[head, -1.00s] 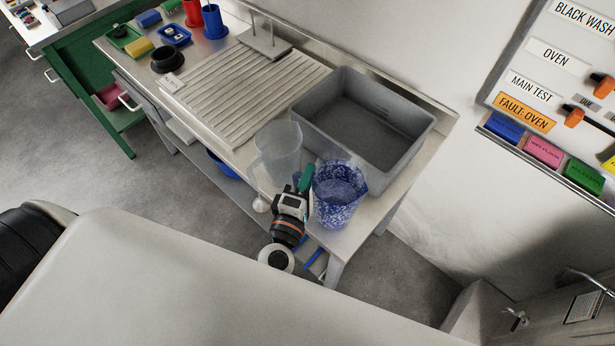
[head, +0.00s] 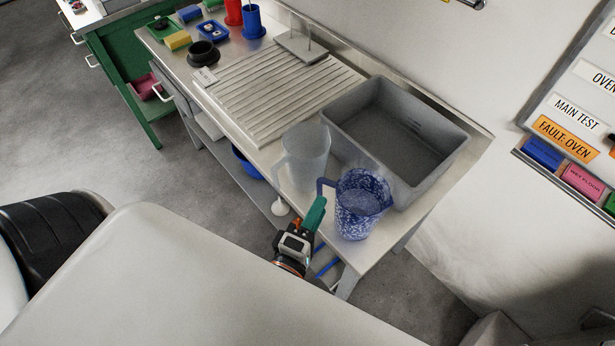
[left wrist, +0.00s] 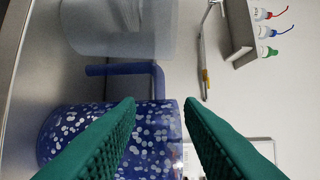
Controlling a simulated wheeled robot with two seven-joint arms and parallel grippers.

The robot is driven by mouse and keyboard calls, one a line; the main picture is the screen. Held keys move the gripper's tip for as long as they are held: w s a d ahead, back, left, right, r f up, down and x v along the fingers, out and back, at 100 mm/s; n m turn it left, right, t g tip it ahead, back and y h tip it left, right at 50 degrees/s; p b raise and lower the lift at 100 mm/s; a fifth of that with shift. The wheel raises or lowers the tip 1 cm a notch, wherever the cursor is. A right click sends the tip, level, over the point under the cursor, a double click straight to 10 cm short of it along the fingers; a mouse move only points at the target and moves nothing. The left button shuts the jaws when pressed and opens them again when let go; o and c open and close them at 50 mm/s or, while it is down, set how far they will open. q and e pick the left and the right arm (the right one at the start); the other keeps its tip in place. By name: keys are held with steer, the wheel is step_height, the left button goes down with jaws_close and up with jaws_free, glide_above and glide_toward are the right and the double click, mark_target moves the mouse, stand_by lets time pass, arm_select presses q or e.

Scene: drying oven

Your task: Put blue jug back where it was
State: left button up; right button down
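The blue jug (head: 361,205), speckled with white, stands upright on the steel table beside the grey basin, its handle towards the left. It also shows in the left wrist view (left wrist: 150,125), lying sideways in the picture. A clear jug (head: 304,160) stands just left of it. My left gripper (head: 315,212) is in front of the blue jug at the table's front edge. In the left wrist view its green fingers (left wrist: 160,105) are spread apart with nothing between the tips, and the jug is beyond them. My right gripper is not in view.
The grey basin (head: 450,148) stands behind the jugs. A ribbed drainboard (head: 280,90) lies to the left, with a black bowl (head: 203,53) and red and blue cups beyond. The table's front right corner is close to the blue jug.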

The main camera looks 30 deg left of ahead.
arm_select(q)
steer(key=shift+s+d+b, duration=0.15)
steer(key=shift+s+b, duration=0.25)
steer(key=shift+s, duration=1.8)
steer(key=s+d+f+m+g+h, duration=0.15)
steer(key=f+m+g, duration=0.4)
steer(key=f, duration=0.95)
steer(key=s+f+m+g+h, duration=0.25)
steer(key=f+m, duration=0.55)
steer(key=f, duration=0.8)
steer(key=s+a+f+m+g+y, duration=0.1)
steer(key=s+a+f+m+g, duration=0.3)
steer(key=s+f, duration=0.4)
steer(key=s+a+f+m+g+y, duration=0.2)
steer(key=s+a+f+m+g, duration=0.2)
steer(key=s+a+f, duration=0.3)
step_height(320, 180, down, 3)
steer(key=shift+s+f+g, duration=0.2)
steer(key=shift+s+g, duration=0.3)
steer(key=shift+s, duration=0.7)
steer(key=shift+d, duration=0.1)
